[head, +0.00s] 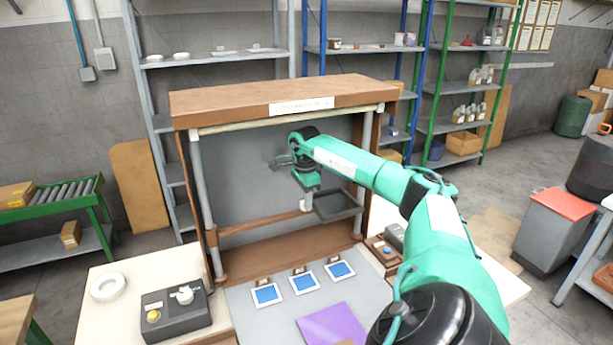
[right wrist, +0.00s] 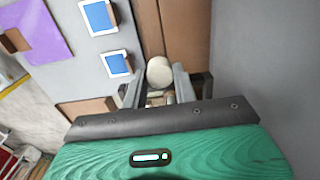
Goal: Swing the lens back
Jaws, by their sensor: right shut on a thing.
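The lens looks like a dark square framed pane (head: 338,206) inside the brown wooden booth, near its right post. A pale round knob (head: 304,205) shows at its left side. My right gripper (head: 305,196) reaches down into the booth at this knob. In the right wrist view the knob (right wrist: 159,72) sits between the two grey fingers (right wrist: 157,85), and the gripper is shut on it. The pane itself cannot be made out in the right wrist view. How the knob joins the pane is hidden. My left gripper is not in view.
The booth's top beam (head: 275,97) and grey posts (head: 201,200) frame my right arm. Several blue tiles (head: 303,283) and a purple sheet (head: 332,324) lie in front. A dark switch box (head: 177,316) and white ring (head: 109,287) stand at left.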

